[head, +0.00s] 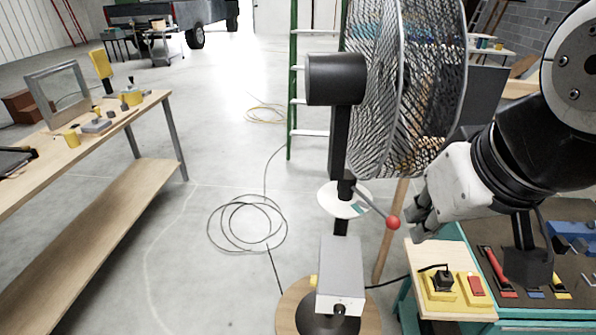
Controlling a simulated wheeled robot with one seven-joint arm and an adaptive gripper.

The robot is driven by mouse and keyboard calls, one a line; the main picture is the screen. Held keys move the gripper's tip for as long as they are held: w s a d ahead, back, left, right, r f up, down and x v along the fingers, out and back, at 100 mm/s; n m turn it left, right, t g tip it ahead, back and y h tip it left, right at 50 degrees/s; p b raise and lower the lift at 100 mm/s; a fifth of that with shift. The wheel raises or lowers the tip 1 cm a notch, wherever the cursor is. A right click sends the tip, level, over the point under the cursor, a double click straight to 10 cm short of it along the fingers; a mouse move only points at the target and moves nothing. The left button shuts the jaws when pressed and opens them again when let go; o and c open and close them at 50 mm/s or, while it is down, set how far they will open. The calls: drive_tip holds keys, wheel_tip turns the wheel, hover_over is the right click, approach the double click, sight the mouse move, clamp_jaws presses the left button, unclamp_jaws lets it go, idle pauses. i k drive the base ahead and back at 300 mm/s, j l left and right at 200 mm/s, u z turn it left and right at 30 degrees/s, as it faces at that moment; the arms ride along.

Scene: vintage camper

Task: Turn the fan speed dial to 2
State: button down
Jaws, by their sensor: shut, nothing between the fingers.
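A pedestal fan stands in the centre, with a wire cage (410,90) and a black motor housing (336,78). On its pole is a white disc (338,203) with a teal patch. A thin grey lever tipped with a red ball (393,222) reaches right from the pole. Lower on the pole is a grey box (341,268) with a small dark knob (339,311) at its near end. I cannot read any speed numbers or the dial's setting. My gripper (418,226) is shut and empty, just right of the red ball; I cannot tell if they touch.
A small wooden board (440,262) with a black plug and red switch lies below my gripper. A teal-edged tool tray (540,322) is at right. A wooden bench (100,120) stands left. A coiled cable (245,225) lies on open floor.

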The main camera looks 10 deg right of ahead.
sight(339, 310)
drive_tip(key=k, duration=0.1)
drive_tip(key=k+j+z, duration=0.1)
drive_tip(key=j, duration=0.35)
drive_tip(key=k+j, duration=0.2)
drive_tip(key=j, duration=0.2)
drive_tip(key=k+j+z, duration=0.15)
drive_tip(key=j, duration=0.3)
drive_tip(key=k+j+z, duration=0.1)
drive_tip(key=j, duration=0.3)
drive_tip(key=k+j+z, duration=0.1)
drive_tip(key=k+j, duration=0.4)
drive_tip(key=j, duration=0.25)
drive_tip(key=z, duration=0.05)
